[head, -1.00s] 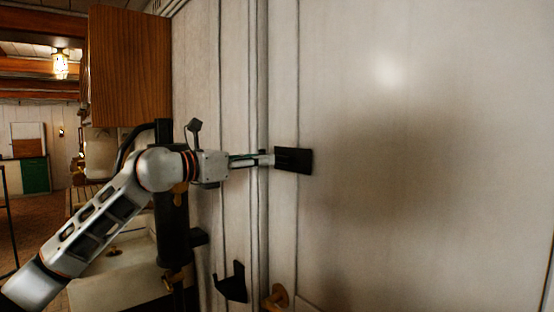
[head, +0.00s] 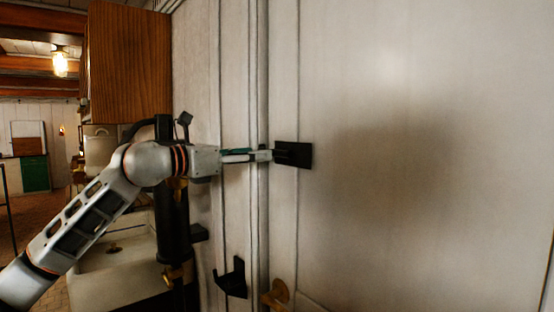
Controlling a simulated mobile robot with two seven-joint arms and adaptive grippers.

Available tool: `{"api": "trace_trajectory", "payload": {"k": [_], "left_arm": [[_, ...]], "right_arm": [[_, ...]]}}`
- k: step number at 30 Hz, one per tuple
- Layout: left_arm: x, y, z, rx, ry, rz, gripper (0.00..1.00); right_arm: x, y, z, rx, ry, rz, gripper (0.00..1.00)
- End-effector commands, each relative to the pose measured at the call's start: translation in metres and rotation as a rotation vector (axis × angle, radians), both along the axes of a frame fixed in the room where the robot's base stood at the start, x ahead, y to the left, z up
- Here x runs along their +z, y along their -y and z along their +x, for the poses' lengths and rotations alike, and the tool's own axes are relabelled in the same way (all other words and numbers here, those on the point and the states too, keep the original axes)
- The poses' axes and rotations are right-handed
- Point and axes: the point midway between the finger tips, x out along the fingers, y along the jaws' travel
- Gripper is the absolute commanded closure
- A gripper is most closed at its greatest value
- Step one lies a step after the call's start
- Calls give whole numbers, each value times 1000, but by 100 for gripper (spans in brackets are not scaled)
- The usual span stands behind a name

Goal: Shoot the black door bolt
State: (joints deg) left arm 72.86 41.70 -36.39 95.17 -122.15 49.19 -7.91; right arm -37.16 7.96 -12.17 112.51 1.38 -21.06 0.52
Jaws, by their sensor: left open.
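The black door bolt (head: 293,155) is a dark plate-like piece on the pale panelled door (head: 420,200), just right of the vertical seam. My left gripper (head: 264,156) reaches in from the left, with its fingertips at the bolt's left edge. It is open. I cannot tell whether the fingers touch the bolt, and the bolt's left end is partly hidden by them. My right gripper is not in view.
A black bracket (head: 232,280) sits on the panelling below the gripper. A brass knob (head: 277,294) is low on the door. A wooden cabinet (head: 130,62) hangs at upper left, above a pale sink (head: 118,280).

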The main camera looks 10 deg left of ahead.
Motion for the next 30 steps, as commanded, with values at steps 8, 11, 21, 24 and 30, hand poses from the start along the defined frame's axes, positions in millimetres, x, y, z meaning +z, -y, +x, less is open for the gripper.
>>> {"api": "trace_trajectory", "payload": {"k": [8, 11, 21, 24, 30], "left_arm": [[-3, -19, -24, 1, -1, 1, 51], [-3, -26, -33, 1, -1, -1, 51], [-3, -48, -61, 1, -1, 0, 51], [-2, -53, -68, 0, -1, 0, 51], [-1, -55, -72, -1, -2, -1, 51]], "right_arm": [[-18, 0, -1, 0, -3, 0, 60], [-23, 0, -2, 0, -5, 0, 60], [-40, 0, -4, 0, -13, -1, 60], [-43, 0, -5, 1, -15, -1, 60], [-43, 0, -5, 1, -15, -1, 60]]}}
